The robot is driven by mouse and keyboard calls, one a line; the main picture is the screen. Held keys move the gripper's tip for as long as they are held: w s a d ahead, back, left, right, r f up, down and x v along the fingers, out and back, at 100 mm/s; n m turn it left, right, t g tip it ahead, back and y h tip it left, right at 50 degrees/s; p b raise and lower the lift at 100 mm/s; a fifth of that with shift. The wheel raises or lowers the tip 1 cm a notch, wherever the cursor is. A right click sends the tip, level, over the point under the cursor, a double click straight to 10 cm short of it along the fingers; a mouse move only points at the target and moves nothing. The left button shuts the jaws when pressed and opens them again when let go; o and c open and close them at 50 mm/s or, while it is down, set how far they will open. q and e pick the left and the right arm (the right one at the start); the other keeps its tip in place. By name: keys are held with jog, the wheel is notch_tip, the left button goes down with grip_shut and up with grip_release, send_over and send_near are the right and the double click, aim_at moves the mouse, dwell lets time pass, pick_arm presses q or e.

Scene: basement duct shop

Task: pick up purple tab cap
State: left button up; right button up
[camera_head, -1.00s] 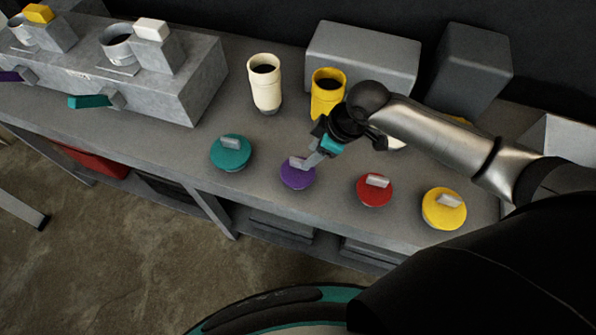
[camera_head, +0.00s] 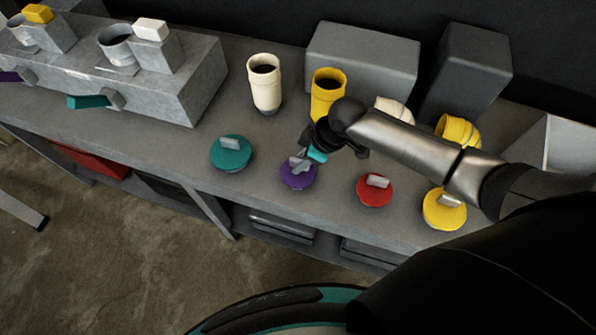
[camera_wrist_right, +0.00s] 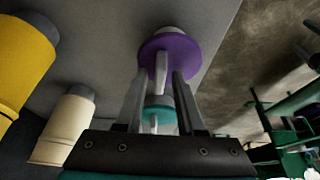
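The purple tab cap (camera_head: 296,181) is a round disc with a grey upright tab, lying on the grey bench near its front edge. It also shows in the right wrist view (camera_wrist_right: 181,46). My right gripper (camera_head: 301,163) is right above it and partly hides the tab in the head view. In the right wrist view, the gripper (camera_wrist_right: 160,76) has its two fingers apart, one on each side of the tab, with gaps showing. The cap still rests on the bench. My left gripper is in neither view.
A teal cap (camera_head: 231,156) lies left of the purple one; a red cap (camera_head: 374,191) and a yellow cap (camera_head: 443,211) lie right. Cream (camera_head: 264,85) and yellow (camera_head: 327,94) cylinders stand behind. A grey block fixture (camera_head: 190,90) fills the bench's left part.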

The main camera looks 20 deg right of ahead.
grip_shut()
dwell(1.1)
